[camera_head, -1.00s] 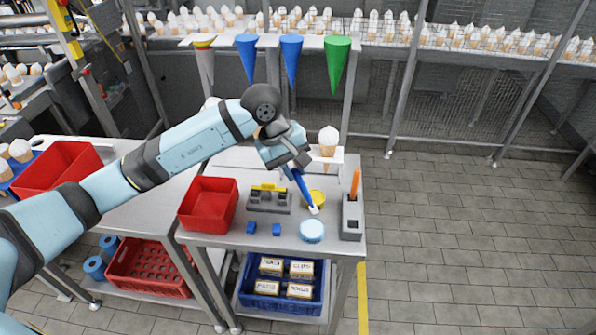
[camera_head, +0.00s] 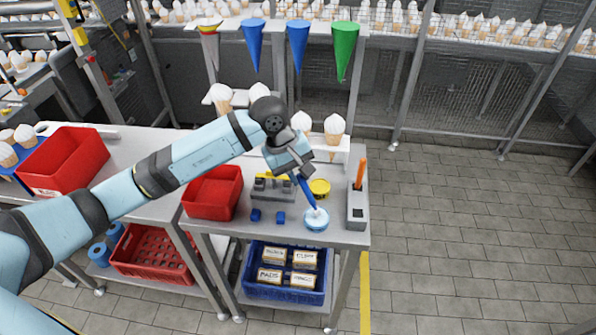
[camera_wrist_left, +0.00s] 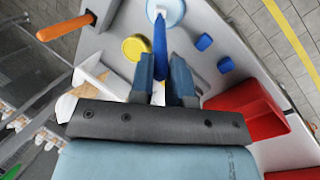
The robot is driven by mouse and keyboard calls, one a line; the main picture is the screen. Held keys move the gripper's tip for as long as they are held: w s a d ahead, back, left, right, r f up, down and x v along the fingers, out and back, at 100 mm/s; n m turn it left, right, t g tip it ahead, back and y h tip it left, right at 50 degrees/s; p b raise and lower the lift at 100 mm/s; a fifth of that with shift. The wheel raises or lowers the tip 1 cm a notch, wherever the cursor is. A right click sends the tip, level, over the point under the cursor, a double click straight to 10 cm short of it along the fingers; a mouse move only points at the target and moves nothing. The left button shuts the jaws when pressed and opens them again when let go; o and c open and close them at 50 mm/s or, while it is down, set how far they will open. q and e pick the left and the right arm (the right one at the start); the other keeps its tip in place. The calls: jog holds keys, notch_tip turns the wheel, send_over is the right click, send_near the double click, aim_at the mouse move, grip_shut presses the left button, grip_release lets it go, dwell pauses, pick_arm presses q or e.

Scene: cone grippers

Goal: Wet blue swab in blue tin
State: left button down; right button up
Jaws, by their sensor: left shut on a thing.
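My left gripper (camera_head: 294,172) is shut on the blue swab (camera_head: 308,192), which slants down from the fingers. The swab's white tip is over the light blue tin (camera_head: 316,224) near the front of the table; whether it touches inside the tin I cannot tell. In the left wrist view the swab (camera_wrist_left: 159,50) runs from between the fingers (camera_wrist_left: 162,75) to the tin (camera_wrist_left: 170,8) at the top edge. A yellow tin (camera_head: 320,187) stands just behind the blue one. My right gripper is not in view.
A grey holder (camera_head: 357,209) with an orange-handled tool (camera_head: 361,173) stands at the right edge. Two small blue blocks (camera_head: 280,217) lie left of the tin. A grey fixture (camera_head: 272,189) and a red bin (camera_head: 213,192) are further left. Cones (camera_head: 334,127) stand behind.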

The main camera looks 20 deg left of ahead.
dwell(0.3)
pick_arm(q)
jog(key=shift+f+b, duration=0.45)
dwell(0.5)
dwell(0.4)
jog(key=shift+f+b, duration=0.1)
jog(key=shift+b, duration=0.4)
dwell(1.0)
dwell(0.5)
jog(key=shift+r, duration=0.75)
jog(key=shift+r+p, duration=0.85)
jog(key=shift+r, duration=1.95)
